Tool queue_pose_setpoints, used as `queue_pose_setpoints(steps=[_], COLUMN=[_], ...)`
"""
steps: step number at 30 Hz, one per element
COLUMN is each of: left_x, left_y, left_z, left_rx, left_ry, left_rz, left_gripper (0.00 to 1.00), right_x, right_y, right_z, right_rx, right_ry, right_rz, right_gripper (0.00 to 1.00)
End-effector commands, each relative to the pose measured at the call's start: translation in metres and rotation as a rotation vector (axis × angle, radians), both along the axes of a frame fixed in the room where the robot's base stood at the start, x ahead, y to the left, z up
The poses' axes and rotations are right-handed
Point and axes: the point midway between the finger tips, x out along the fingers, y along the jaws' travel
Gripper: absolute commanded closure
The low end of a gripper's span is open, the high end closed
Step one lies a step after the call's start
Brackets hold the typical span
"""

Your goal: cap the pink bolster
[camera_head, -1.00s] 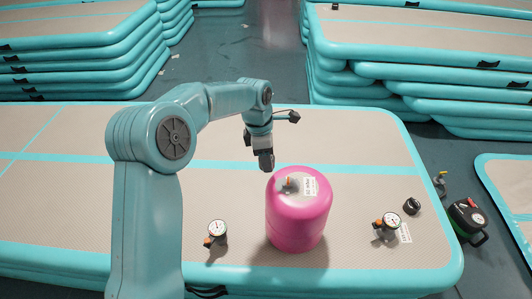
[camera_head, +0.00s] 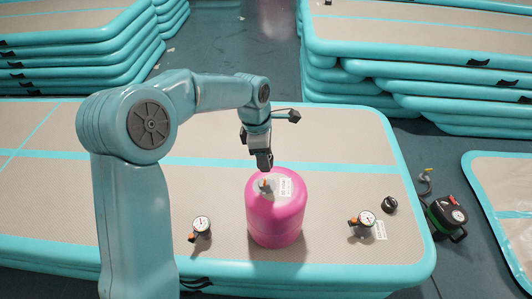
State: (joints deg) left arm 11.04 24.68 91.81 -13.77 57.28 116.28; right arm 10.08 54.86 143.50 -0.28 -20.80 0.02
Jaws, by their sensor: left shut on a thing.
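The pink bolster (camera_head: 275,212) stands upright near the front edge of a beige mat. Its top carries a white label (camera_head: 286,187) and a small valve with an orange part (camera_head: 265,185). My left gripper (camera_head: 265,164) points down just behind and above the top of the bolster, close to the valve. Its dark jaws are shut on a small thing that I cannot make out. I cannot tell whether it touches the bolster. A small black round piece, perhaps a cap (camera_head: 389,205), lies on the mat to the right. My right gripper is not in view.
A pressure gauge (camera_head: 201,226) sits left of the bolster and another gauge (camera_head: 364,221) with a tag sits right of it. A black and green pump (camera_head: 446,218) stands on the floor at right. The mat (camera_head: 330,130) is clear behind the bolster.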

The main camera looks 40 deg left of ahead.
Motion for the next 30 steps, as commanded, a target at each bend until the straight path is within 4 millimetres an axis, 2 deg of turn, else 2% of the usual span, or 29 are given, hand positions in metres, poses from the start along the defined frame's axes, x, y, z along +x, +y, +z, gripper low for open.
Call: queue_pose_setpoints(steps=[14,30], left_x=[-0.002,-0.002], left_y=[0.002,0.002], left_z=[0.001,-0.049], left_rx=[-0.001,0.0], left_ry=[0.001,0.002], left_rz=[0.001,0.0], left_gripper=[0.81,0.81], right_x=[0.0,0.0], right_y=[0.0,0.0], right_z=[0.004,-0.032], right_rx=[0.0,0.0], right_ry=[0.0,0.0], right_rz=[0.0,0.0], right_gripper=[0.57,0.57])
